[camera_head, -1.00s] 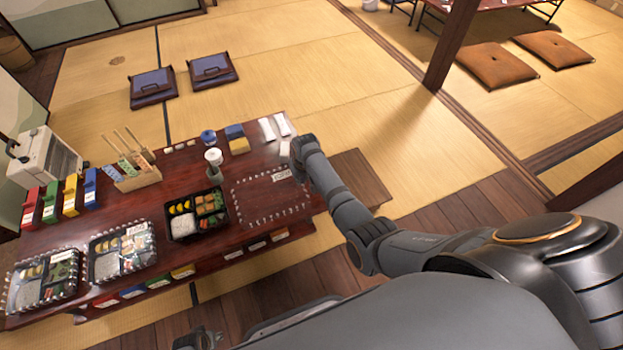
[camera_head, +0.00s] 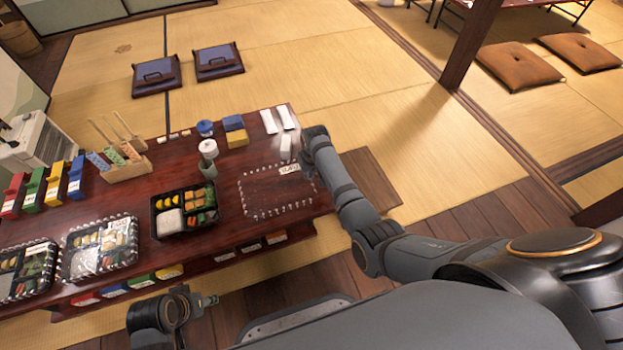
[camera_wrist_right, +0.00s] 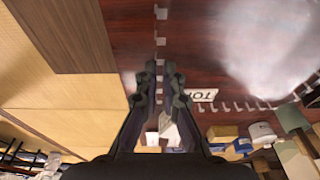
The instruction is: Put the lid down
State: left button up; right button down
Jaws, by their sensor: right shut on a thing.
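The clear lid (camera_head: 262,192) shows as a see-through rectangle with a dashed, glinting rim at the right end of the dark red table, beside the open bento (camera_head: 183,213). A white label is near its far right corner. My right gripper (camera_head: 303,160) is at the lid's right edge. In the right wrist view its fingers (camera_wrist_right: 159,75) are close together on the lid's rim (camera_wrist_right: 162,47). Whether the lid touches the table cannot be told. My left gripper (camera_head: 208,300) is low in front of the table, empty; its jaws are unclear.
Two lidded bentos (camera_head: 100,248) (camera_head: 28,270) stand on the left of the table (camera_head: 120,205). A bottle (camera_head: 208,158), a blue-topped jar (camera_head: 205,128), small boxes (camera_head: 235,130) and white packets (camera_head: 277,120) stand behind the lid. Colored boxes and a wooden holder are at the left.

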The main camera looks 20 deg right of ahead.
aim_at(310, 179)
jog(key=shift+f, duration=0.1)
notch_tip(310, 179, down, 3)
jog(key=b, duration=0.3)
jog(key=shift+w+d, duration=0.1)
jog(key=shift+f+b, duration=0.2)
jog(key=shift+b, duration=0.4)
jog(key=shift+r, duration=0.15)
jog(key=c, duration=1.5)
grip_release()
pick_arm(q)
jog(key=f, duration=0.1)
jog(key=w+d+f+t, duration=0.1)
jog(key=d+f+t, duration=0.1)
jog(key=f, duration=0.1)
jog(key=shift+w+f+h, duration=0.1)
jog(key=shift+w+h, duration=0.1)
jog(key=shift+h, duration=0.1)
